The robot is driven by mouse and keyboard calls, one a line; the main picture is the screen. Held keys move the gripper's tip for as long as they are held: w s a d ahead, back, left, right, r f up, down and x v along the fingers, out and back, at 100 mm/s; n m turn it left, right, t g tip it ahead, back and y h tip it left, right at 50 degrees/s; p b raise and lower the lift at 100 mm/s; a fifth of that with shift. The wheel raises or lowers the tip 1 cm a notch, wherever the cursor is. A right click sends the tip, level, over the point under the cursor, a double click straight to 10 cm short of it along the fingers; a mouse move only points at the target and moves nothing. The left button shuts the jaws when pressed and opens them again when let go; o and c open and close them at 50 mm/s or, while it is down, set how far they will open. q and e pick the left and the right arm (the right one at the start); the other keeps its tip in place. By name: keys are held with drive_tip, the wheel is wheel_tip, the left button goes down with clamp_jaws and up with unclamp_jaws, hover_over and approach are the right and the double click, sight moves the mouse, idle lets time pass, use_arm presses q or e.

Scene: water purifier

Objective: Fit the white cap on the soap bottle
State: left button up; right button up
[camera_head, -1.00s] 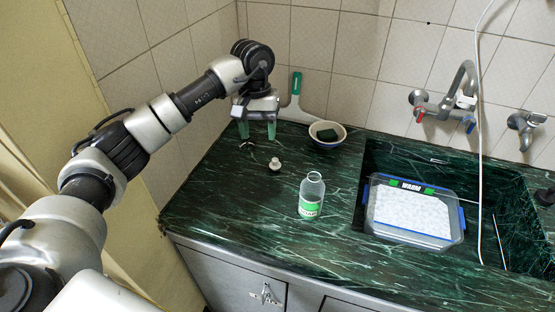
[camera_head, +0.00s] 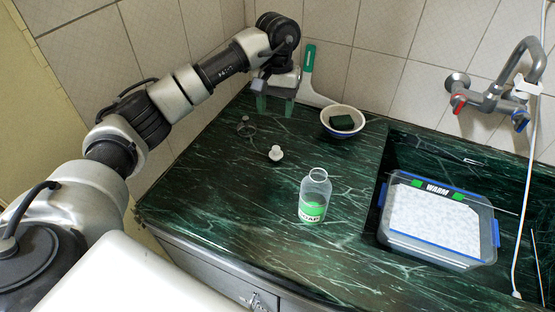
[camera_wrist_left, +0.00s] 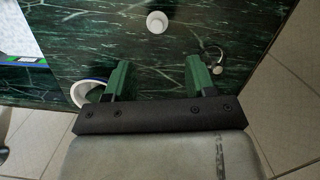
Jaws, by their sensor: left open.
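The white cap (camera_head: 276,153) lies on the dark green marble counter, left of and behind the soap bottle. It also shows in the left wrist view (camera_wrist_left: 157,22), beyond my fingertips. The soap bottle (camera_head: 314,196) stands upright and uncapped, clear with a green label. My left gripper (camera_head: 275,108) is open and empty, with green fingers pointing down near the back wall, behind the cap and apart from it. In the left wrist view its two fingers (camera_wrist_left: 158,75) are spread over bare counter. My right gripper is not in view.
A bowl with a dark green sponge (camera_head: 342,121) and a white, green-handled tool (camera_head: 309,75) are right of my left gripper. A small metal ring-like item (camera_head: 246,126) lies left of the cap. A clear lidded box (camera_head: 437,218) sits at the sink; a tap (camera_head: 500,90) is above.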

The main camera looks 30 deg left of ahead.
sight(276, 147)
use_arm(q)
drive_tip(key=f, duration=0.7)
drive_tip(key=shift+s+d+f+b, duration=0.1)
drive_tip(key=shift+s+f+b, duration=0.15)
drive_tip(key=shift+f+b, duration=0.1)
drive_tip(key=f, duration=0.2)
drive_tip(key=s+f+p, duration=0.1)
drive_tip(key=f, duration=0.1)
drive_tip(key=shift+d+f, duration=0.1)
drive_tip(key=shift+d, duration=0.25)
drive_tip(key=shift+f, duration=0.45)
drive_tip(key=c, duration=0.7)
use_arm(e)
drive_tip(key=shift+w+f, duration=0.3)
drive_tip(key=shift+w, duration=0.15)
